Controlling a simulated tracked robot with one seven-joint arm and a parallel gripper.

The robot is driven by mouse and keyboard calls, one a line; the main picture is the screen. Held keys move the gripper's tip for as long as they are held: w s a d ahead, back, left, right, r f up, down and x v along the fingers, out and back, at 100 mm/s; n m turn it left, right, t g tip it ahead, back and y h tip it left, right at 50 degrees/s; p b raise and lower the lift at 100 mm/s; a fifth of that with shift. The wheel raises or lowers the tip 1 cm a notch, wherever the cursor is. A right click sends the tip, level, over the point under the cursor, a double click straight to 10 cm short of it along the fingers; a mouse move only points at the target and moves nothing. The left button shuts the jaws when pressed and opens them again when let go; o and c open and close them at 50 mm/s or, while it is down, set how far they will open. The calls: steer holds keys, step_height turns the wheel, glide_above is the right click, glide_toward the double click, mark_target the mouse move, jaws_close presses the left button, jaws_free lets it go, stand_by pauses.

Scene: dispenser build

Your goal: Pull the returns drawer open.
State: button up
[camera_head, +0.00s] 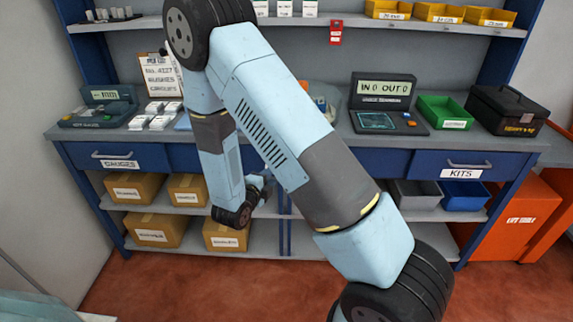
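A workbench carries a row of blue drawer fronts under its top. The left drawer (118,158) is labelled GAUGES and the right drawer (462,164) is labelled KITS; both look closed. Between them, blue fronts (372,160) show on either side of my arm, but no RETURNS label is visible; my arm covers much of that middle stretch. My gripper (264,180) is only partly visible beyond my wrist, low in front of the bench below drawer height. Its fingers are too small and hidden to tell whether they are open or whether they touch anything.
Cardboard boxes (155,230) fill the lower left shelf, and grey and blue bins (463,195) the lower right. An IN/OUT console (385,105), green tray (445,112) and black case (507,110) stand on top. Red floor in front is clear.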

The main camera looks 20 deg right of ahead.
steer(key=x, duration=1.2)
steer(key=shift+w+d, duration=0.15)
jaws_close()
steer(key=shift+f, duration=0.1)
